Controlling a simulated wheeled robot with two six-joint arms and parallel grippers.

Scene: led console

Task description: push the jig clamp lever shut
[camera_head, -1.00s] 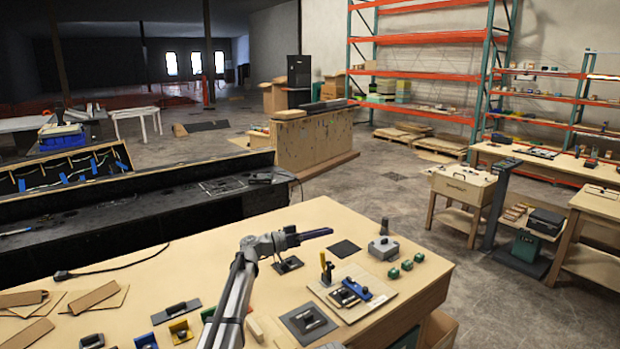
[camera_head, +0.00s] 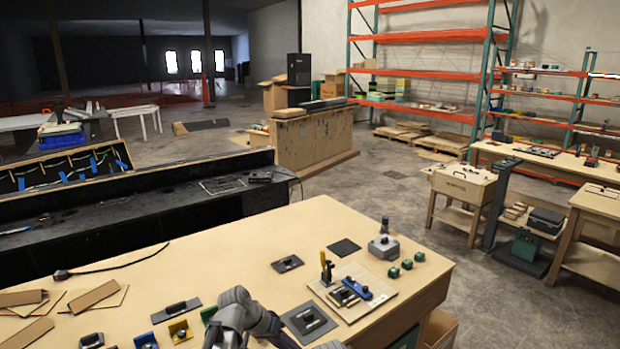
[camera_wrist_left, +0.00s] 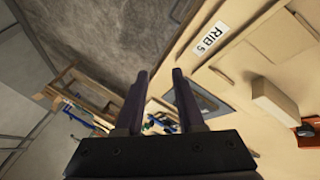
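The jig is a light board (camera_head: 376,306) on the right part of the bench. A clamp lever with a yellow part (camera_head: 328,272) stands roughly upright at its back left. A blue piece (camera_head: 356,289) and dark parts lie on the board. My left arm is folded at the bottom of the head view, left of the jig and apart from the lever in that picture; its fingers cannot be made out there. In the left wrist view my left gripper (camera_wrist_left: 160,73) has its two fingers apart with nothing between them. My right gripper is not in view.
The wooden bench (camera_head: 205,262) has a clear middle. A dark plate (camera_head: 308,323) lies left of the jig. Green blocks (camera_head: 406,264) and a grey fixture (camera_head: 383,247) stand behind and right of it. The wrist view shows a "RIB 5" label (camera_wrist_left: 207,40) and a pale block (camera_wrist_left: 275,102).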

